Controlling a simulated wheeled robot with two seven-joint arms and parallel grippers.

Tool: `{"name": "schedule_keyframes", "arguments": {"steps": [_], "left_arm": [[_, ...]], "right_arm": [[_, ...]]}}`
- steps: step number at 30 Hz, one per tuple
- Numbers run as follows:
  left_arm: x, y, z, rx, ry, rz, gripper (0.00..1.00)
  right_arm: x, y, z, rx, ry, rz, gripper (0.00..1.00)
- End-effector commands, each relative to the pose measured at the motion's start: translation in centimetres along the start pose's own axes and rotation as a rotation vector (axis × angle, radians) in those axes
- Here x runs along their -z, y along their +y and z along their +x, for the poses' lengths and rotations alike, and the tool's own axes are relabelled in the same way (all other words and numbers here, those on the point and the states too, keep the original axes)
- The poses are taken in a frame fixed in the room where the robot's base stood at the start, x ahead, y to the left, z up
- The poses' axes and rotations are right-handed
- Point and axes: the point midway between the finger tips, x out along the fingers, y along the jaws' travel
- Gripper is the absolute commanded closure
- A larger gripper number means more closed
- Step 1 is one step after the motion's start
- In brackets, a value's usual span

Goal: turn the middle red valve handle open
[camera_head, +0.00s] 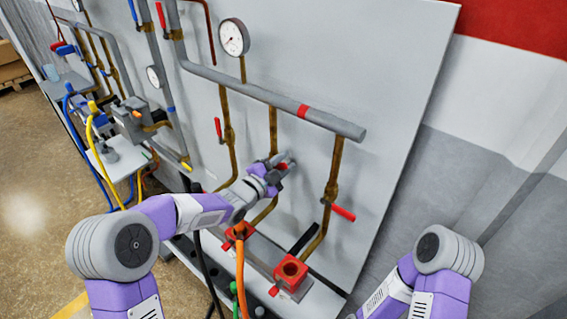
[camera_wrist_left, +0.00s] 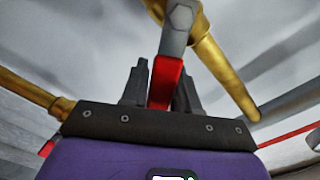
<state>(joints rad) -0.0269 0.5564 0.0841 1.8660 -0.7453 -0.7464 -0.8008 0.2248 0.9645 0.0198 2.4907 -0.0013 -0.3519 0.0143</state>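The middle red valve handle (camera_wrist_left: 165,80) stands between the two dark fingers of my left gripper (camera_wrist_left: 162,92) in the left wrist view. The fingers are close together, one on each side of the handle, and look shut on it. Its grey valve body (camera_wrist_left: 178,28) joins a brass pipe (camera_wrist_left: 222,65). In the head view my left gripper (camera_head: 283,163) is at the middle brass pipe (camera_head: 273,128) and mostly hides this handle. My right arm shows at the lower right, but its gripper is out of view.
A left red handle (camera_head: 218,128) points upward and a right red handle (camera_head: 343,212) slants down-right on neighbouring pipes. A grey pipe (camera_head: 240,90) with a red band runs above. Red sockets (camera_head: 290,272) and an orange hose (camera_head: 240,275) lie below.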

Motion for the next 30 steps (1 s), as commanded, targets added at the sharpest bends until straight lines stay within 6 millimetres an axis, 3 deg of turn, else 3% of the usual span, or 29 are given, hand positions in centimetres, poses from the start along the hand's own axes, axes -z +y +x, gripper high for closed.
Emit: {"name": "schedule_keyframes", "arguments": {"steps": [1, 6, 14, 24, 30], "left_arm": [[0.0, 0.0, 0.0, 0.000, 0.000, 0.000, 0.79], [0.0, 0.0, 0.0, 0.000, 0.000, 0.000, 1.00], [0.0, -0.1, 0.0, 0.001, 0.000, -0.014, 1.00], [-0.2, -1.5, 0.0, 0.001, 0.000, -0.230, 1.00], [-0.2, -1.6, 0.0, 0.000, 0.000, -0.251, 1.00]], "right_arm": [[0.0, 0.0, 0.0, 0.000, 0.000, 0.000, 1.00], [0.0, 0.0, 0.0, 0.000, 0.000, 0.000, 1.00], [0.0, 0.0, 0.0, 0.000, 0.000, 0.000, 1.00], [0.0, 0.1, 0.2, 0.000, 0.000, 0.000, 1.00], [0.0, 0.1, 0.2, 0.000, 0.000, 0.000, 1.00]]}}
